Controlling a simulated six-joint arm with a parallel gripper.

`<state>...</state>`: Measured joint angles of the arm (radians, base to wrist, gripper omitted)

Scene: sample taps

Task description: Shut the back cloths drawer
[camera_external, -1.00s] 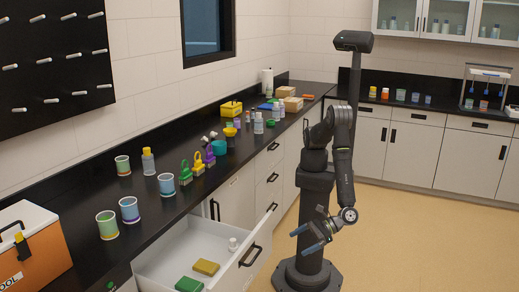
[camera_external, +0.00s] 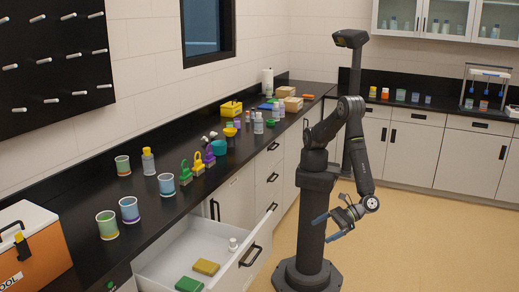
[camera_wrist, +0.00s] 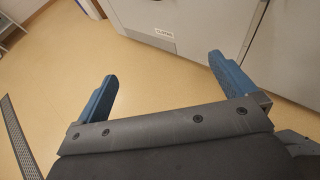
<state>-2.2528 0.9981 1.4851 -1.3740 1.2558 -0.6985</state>
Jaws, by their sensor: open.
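In the external view a white drawer (camera_external: 172,260) stands pulled out from the cabinet under the black counter. A yellow block (camera_external: 206,267), a green block (camera_external: 189,285) and a small white bottle (camera_external: 233,244) lie or stand in it. Its front has a dark bar handle (camera_external: 250,256). My gripper (camera_external: 327,229) is open and empty, to the right of the drawer front and apart from it. In the wrist view its blue fingers (camera_wrist: 160,85) are spread wide over the floor, with a white cabinet front beyond.
Cups, bottles and coloured padlocks (camera_external: 198,162) stand along the black counter (camera_external: 80,205). An orange cooler box (camera_external: 40,250) is at the left. Closed drawers (camera_external: 268,180) lie farther back. The floor (camera_external: 420,240) to the right is clear.

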